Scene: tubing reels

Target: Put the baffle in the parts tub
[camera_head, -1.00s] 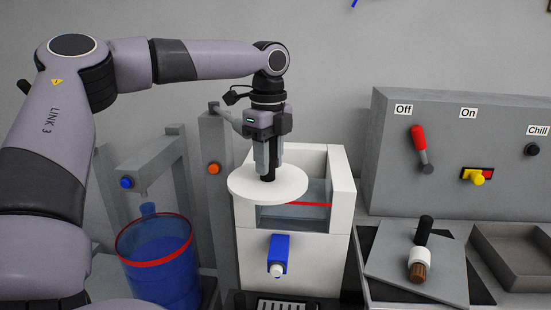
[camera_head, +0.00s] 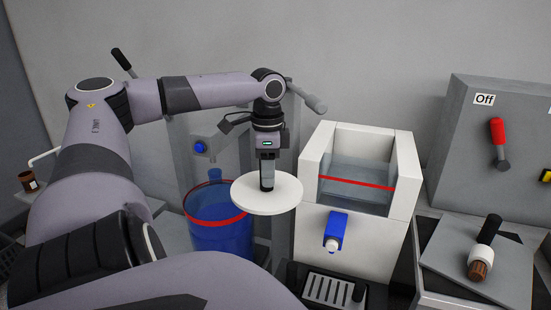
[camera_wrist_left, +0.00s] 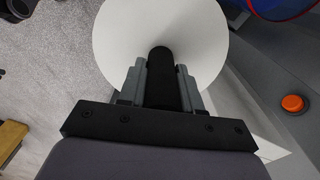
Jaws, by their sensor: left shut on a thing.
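The baffle is a white round disc (camera_head: 267,195) with a black upright handle (camera_head: 267,180). My left gripper (camera_head: 267,172) is shut on the handle and holds the disc roughly level in the air, left of the white tank (camera_head: 360,190). In the left wrist view, the gripper (camera_wrist_left: 161,85) has a finger on each side of the black handle, with the white disc (camera_wrist_left: 120,40) beyond it. I cannot make out a parts tub for certain in these frames. My right gripper is not in view.
The white tank is open-topped, with water and a red line inside and a blue tap (camera_head: 335,231) in front. A blue bucket (camera_head: 222,240) with a red band stands behind and left of the disc. A grey control box (camera_head: 490,150) with a red lever (camera_head: 498,132) is at right.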

